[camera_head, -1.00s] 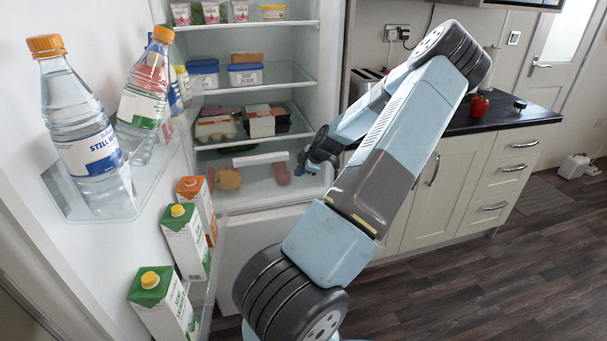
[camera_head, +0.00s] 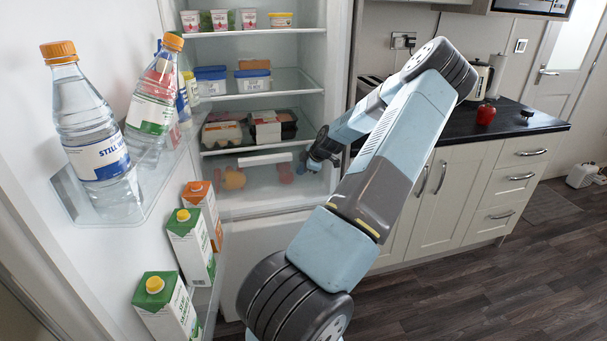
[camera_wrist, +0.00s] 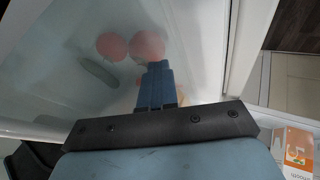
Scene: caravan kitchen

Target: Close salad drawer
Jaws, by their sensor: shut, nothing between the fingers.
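The salad drawer (camera_head: 250,189) is the clear bin at the bottom of the open fridge, with a pale handle strip (camera_head: 264,159) along its upper front. Blurred vegetables show through it. In the head view my gripper (camera_head: 305,170) is at the right end of the drawer front, beside the handle strip. In the wrist view my shut, empty fingers (camera_wrist: 158,75) point at the cloudy drawer panel (camera_wrist: 70,65), with round reddish shapes (camera_wrist: 146,46) behind it. I cannot tell whether the fingertips touch the panel, nor exactly how far the drawer stands out.
The open fridge door on the left carries water bottles (camera_head: 95,150) and cartons (camera_head: 190,245). Fridge shelves above hold tubs (camera_head: 210,80) and egg boxes (camera_head: 222,134). A counter with cabinets (camera_head: 455,190) stands to the right.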

